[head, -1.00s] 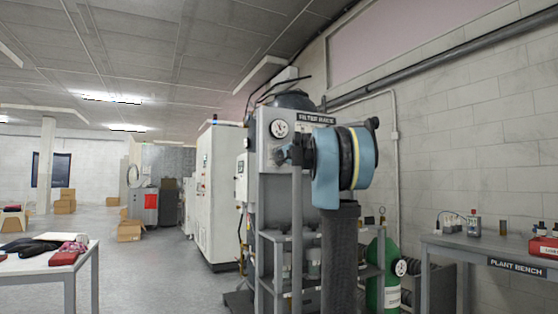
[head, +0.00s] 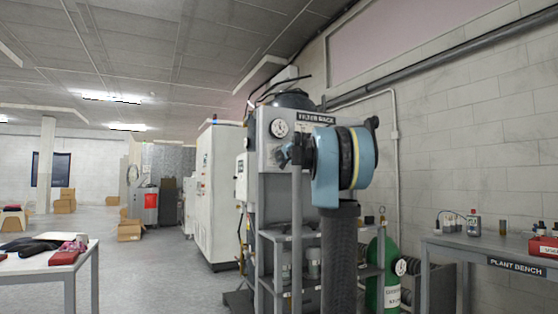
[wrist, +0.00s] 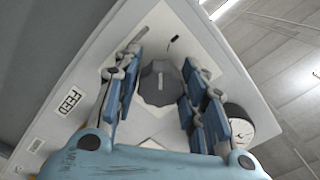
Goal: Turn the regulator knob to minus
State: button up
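The regulator knob (wrist: 160,84) is dark grey with a lobed rim and a pale mark near its top. It sits on the light panel (wrist: 190,42) in the wrist view. My gripper (wrist: 162,88) is open, with one blue-padded finger on each side of the knob. Gaps show between the pads and the knob, so I see no contact. In the head view my gripper (head: 285,156) is at the front of the filter rack (head: 272,142), below the gauge. The knob cannot be made out there behind my gripper and arm.
A round gauge (wrist: 236,124) is on the panel close to my right finger; it also shows in the head view (head: 278,128). A small label (wrist: 69,100) is left of the fingers. A green cylinder (head: 384,272) and the plant bench (head: 470,250) stand to the right.

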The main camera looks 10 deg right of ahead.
jog(key=shift+o, duration=1.2)
jog(key=v, duration=1.1)
jog(key=shift+s, duration=0.35)
jog(key=shift+d, duration=0.15)
